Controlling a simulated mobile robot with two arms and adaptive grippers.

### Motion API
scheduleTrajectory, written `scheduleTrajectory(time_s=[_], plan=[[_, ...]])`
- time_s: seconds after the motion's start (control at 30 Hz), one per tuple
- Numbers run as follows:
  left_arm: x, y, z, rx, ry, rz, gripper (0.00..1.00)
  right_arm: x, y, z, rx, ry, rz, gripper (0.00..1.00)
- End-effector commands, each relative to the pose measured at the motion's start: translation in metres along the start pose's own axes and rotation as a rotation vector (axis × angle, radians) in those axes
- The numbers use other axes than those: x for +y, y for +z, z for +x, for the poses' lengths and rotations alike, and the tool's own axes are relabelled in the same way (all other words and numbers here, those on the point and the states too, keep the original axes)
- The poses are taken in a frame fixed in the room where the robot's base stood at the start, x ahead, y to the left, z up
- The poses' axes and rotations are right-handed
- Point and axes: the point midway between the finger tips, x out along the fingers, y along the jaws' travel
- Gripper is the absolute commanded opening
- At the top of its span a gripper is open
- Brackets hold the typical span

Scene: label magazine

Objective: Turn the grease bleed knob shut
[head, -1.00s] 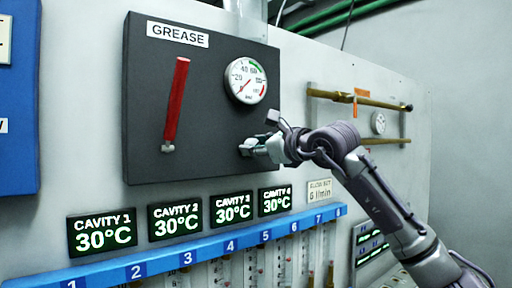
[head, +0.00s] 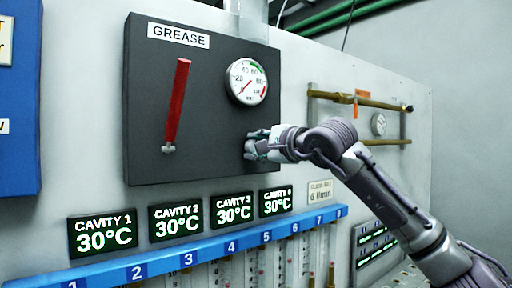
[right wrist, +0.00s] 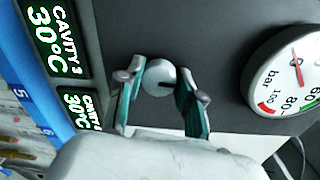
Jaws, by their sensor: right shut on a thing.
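In the head view my right gripper (head: 251,146) is at the panel's lower right and covers the knob. The right gripper is shut on the knob, a finger on either side. My left gripper is not in view.
The round gauge (head: 246,81) is just above my right gripper. A red lever (head: 177,100) is on the panel's left. Cavity displays (head: 176,222) and a blue numbered rail (head: 210,250) run below. Brass pipes (head: 350,98) are on the right wall.

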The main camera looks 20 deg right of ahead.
Motion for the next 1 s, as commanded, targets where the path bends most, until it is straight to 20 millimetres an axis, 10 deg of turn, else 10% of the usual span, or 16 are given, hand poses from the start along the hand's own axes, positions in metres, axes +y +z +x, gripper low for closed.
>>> scheduleTrajectory(time_s=[0.77,0.8,1.0], plan=[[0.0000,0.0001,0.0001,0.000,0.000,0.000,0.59,0.0031,0.0003,0.0010,0.006,0.005,-0.096,0.02],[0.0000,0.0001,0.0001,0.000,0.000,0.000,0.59,0.0032,0.0003,0.0011,0.006,0.006,-0.096,0.43],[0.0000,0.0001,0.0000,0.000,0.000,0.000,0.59,0.0021,0.0003,0.0007,0.006,0.003,-0.094,0.61]])
